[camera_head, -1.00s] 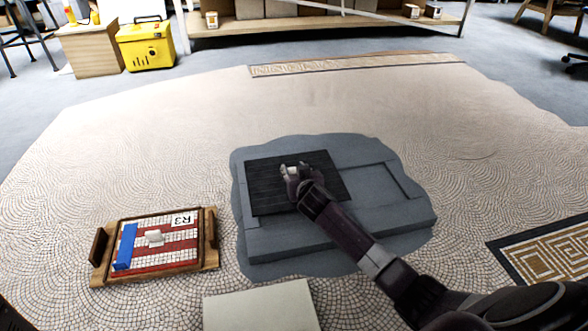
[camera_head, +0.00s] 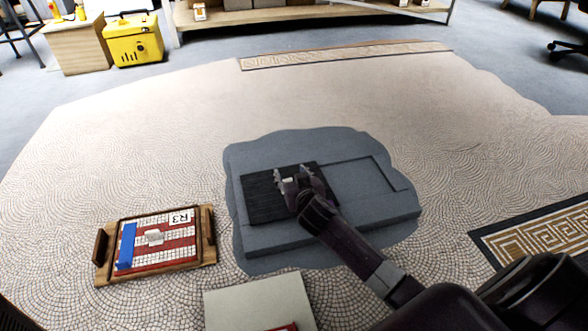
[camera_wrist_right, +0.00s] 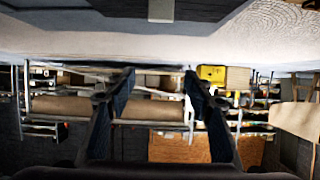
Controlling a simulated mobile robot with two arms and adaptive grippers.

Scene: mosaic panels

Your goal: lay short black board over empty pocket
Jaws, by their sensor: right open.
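The short black board (camera_head: 262,203) lies flat over the left part of the grey slab (camera_head: 330,233) set in the mosaic floor. The gripper hides part of the board. A recessed outline (camera_head: 365,180) shows in the slab to the right of the board. My left gripper is not in view.
A wooden tray (camera_head: 208,250) with a mosaic panel marked R3 (camera_head: 180,217) stands left of the slab. A pale grey-green block (camera_head: 255,302) is at the front. A patterned border panel (camera_head: 535,236) lies at the right.

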